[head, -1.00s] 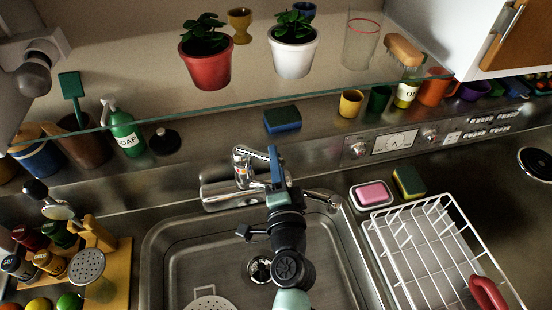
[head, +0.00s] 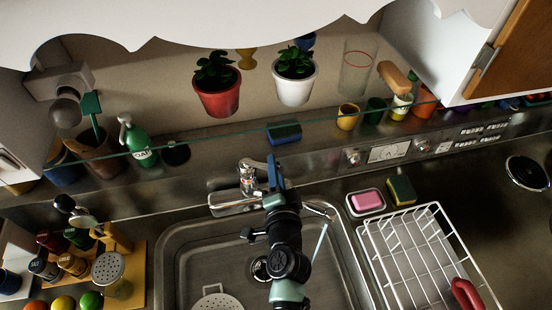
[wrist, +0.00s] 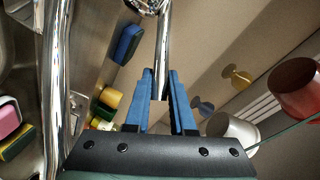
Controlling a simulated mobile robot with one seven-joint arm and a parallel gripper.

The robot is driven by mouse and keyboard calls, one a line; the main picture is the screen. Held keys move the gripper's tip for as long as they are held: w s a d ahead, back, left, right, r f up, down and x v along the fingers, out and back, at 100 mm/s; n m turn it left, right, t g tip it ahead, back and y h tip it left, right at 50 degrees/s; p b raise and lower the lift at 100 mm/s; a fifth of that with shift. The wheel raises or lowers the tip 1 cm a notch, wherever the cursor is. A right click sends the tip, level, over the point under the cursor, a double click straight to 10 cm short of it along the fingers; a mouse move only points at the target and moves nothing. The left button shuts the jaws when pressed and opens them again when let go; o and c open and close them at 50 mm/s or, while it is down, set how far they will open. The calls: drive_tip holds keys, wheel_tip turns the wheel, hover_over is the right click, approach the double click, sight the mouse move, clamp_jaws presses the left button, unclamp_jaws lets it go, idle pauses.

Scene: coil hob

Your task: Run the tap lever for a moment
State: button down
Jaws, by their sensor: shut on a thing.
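The chrome tap (head: 247,178) stands behind the sink, with its spout (head: 318,209) reaching right over the basin. A thin pale stream of water (head: 321,242) falls from the spout's end. My gripper (wrist: 160,78) is shut on the chrome tap lever (wrist: 163,45), which shows between its blue fingers in the wrist view. In the head view my gripper (head: 273,160) is beside the tap body and hides most of the lever. The spout also shows as a large chrome tube (wrist: 55,90) at the left of the wrist view.
A glass shelf with a red pot (head: 218,98) and a white pot (head: 294,88) hangs above the tap. A blue and green sponge (head: 284,132) lies behind my gripper. A pink soap dish (head: 366,202) and white rack (head: 420,250) stand right of the sink.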

drive_tip(key=shift+w+a+r+p, duration=0.15)
drive_tip(key=shift+r+p, duration=0.3)
drive_tip(key=shift+p, duration=0.4)
drive_tip(key=shift+f, duration=0.1)
drive_tip(key=c, duration=0.8)
unclamp_jaws()
drive_tip(key=shift+o, duration=0.2)
drive_tip(key=s+r+b, duration=0.2)
drive_tip(key=s+b, duration=0.1)
drive_tip(key=s, duration=1)
drive_tip(key=shift+d+r, duration=0.15)
drive_tip(key=shift+d, duration=0.25)
drive_tip(key=shift+w, duration=0.1)
